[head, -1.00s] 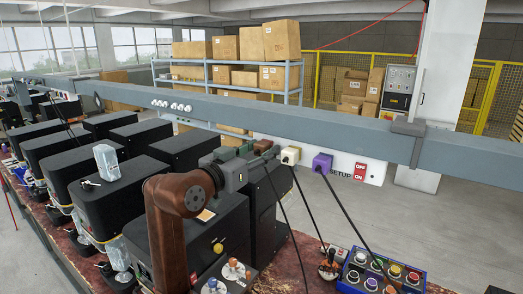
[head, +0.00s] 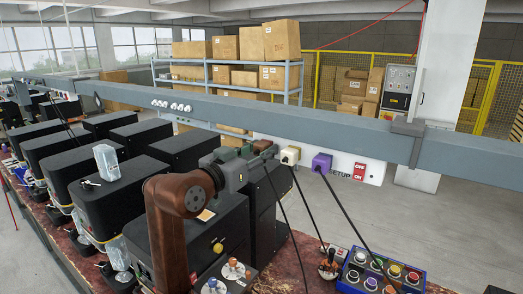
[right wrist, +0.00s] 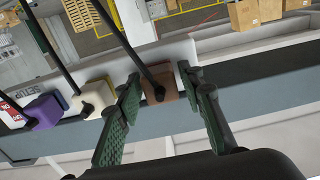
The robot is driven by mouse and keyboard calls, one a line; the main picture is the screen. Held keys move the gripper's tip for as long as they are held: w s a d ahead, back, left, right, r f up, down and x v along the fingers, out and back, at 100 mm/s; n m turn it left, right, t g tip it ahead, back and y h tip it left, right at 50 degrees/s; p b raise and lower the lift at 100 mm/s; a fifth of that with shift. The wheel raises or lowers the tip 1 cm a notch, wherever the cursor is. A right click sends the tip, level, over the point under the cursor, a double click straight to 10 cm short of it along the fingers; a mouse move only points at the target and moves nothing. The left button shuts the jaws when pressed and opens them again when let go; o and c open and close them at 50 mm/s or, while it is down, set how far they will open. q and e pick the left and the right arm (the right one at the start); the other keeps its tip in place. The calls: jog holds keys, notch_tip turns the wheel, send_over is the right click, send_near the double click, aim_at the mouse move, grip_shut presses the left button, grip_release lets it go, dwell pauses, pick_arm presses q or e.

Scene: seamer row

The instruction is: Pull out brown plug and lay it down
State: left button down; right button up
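The brown plug (head: 264,146) sits in the white strip under the long grey rail, with a black cord hanging from it. In the right wrist view the brown plug (right wrist: 160,86) shows between the two green finger pads, near their tips. My right gripper (head: 254,150) is at the plug, its fingers apart on either side. My left gripper is not in view.
A white plug (head: 290,155) and a purple plug (head: 322,163) sit to the right, with cords running down. A blue button box (head: 381,272) stands on the red-brown bench below. Black machine housings (head: 88,185) fill the left. The grey rail (head: 330,127) runs just above the plugs.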

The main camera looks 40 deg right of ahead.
aim_at(258, 151)
grip_shut()
jog(key=shift+a+f, duration=0.15)
jog(key=shift+a, duration=0.1)
dwell(0.4)
jog(key=shift+v, duration=0.9)
jog(key=shift+b+v, duration=0.4)
jog(key=shift+v, duration=1.55)
jog(key=shift+d, duration=0.1)
